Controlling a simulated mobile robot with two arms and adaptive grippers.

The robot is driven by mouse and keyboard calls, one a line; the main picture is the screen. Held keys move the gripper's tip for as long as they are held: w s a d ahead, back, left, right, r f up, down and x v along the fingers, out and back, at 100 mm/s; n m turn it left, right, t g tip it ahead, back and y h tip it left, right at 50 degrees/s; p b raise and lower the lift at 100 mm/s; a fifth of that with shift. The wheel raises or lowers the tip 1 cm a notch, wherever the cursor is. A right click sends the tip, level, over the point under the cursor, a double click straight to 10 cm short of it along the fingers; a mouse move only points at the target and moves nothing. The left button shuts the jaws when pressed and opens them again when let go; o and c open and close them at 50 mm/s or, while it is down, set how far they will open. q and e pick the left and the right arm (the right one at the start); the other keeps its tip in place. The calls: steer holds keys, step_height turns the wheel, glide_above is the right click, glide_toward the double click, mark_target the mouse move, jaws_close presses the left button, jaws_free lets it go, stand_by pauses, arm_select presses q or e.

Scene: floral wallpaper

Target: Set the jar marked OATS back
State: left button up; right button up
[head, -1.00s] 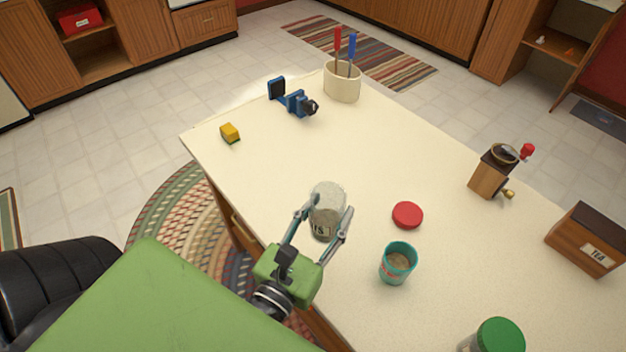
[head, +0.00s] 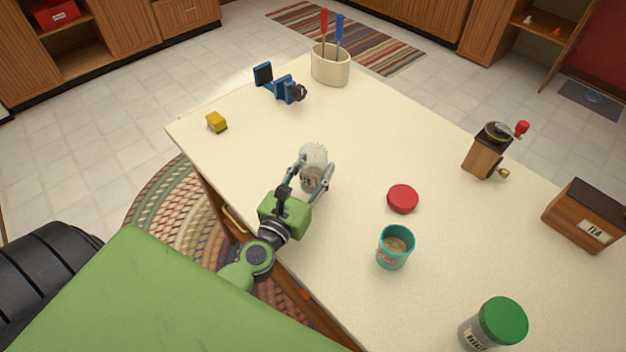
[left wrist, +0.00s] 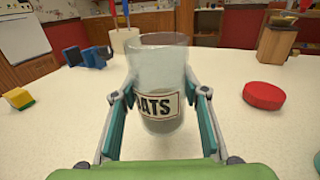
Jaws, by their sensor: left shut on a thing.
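The OATS jar (head: 313,160) is clear glass with grey contents and a white label; the wrist view shows the label letters "ATS" on the jar (left wrist: 160,75). My left gripper (head: 310,180) is shut on the jar, one finger on each side, and holds it upright. The left gripper also shows in the left wrist view (left wrist: 158,108). I cannot tell whether the jar's base touches the table. The jar has no lid on it. A red lid (head: 403,198) lies on the table to its right. My right gripper is not in view.
On the cream table (head: 250,155) stand a teal cup (head: 395,247), a green-lidded jar (head: 497,323), a TEA box (head: 588,215), a grinder (head: 487,150), a blue clamp-like object (head: 288,89), a yellow block (head: 217,122) and a utensil crock (head: 330,65). The table's middle is mostly clear.

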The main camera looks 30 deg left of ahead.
mark_target(313, 177)
arm_select(q)
steer(key=f+b, duration=0.1)
steer(key=f, duration=0.2)
steer(key=shift+w+a+b, duration=0.2)
steer(key=shift+w+b, duration=0.1)
steer(key=shift+b, duration=0.1)
steer(key=shift+f, duration=0.4)
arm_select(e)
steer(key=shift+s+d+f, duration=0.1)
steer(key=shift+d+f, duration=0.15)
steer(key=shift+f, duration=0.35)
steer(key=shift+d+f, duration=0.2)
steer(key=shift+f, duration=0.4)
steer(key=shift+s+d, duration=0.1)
arm_select(q)
steer(key=shift+f+b, duration=0.2)
steer(key=shift+b, duration=0.15)
steer(key=o, duration=1.2)
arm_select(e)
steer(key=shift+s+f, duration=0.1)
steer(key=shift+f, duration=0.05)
arm_select(q)
steer(key=shift+r+p, duration=0.25)
steer(key=shift+p, duration=0.05)
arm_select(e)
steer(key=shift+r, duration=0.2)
